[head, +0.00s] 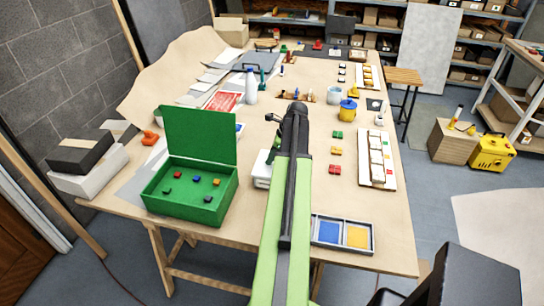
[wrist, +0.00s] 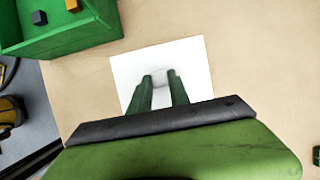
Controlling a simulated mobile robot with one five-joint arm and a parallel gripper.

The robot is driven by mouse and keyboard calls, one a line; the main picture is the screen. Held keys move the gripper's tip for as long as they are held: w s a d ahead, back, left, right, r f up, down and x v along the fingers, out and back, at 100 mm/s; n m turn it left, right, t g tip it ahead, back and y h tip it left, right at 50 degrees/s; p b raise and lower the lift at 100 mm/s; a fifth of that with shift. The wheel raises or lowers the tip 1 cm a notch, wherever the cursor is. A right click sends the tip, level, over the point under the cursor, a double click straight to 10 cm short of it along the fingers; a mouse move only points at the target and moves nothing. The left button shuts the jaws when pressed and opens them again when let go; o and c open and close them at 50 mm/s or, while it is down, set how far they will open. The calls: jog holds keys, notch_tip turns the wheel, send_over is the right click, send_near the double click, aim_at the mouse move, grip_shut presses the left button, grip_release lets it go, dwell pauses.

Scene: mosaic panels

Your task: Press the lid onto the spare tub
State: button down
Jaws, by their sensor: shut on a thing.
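My gripper (wrist: 160,77) points down at the middle of a white, square, flat-topped piece that looks like the lid (wrist: 195,60). Its two dark green fingers are shut on a small pale part at the lid's centre. In the head view a white boxy thing (head: 262,170) shows just left of my green arm; it looks like the lid with the tub under it. My arm hides its right side and my gripper there. From above, the lid covers whatever is below it, so I cannot tell whether it is seated.
An open green box (head: 190,205) with small coloured blocks stands to the left; its corner shows in the wrist view (wrist: 60,35). Red, yellow and green pieces (head: 336,151) lie to the right. A tray with blue and yellow (head: 342,248) sits at the front edge.

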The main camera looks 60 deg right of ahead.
jog(key=c, duration=1.1)
grip_release()
jog(key=shift+c, duration=0.2)
jog(key=o, duration=0.5)
notch_tip(320, 180, up, 7)
jog(key=p, duration=0.7)
jog(key=shift+s, duration=0.1)
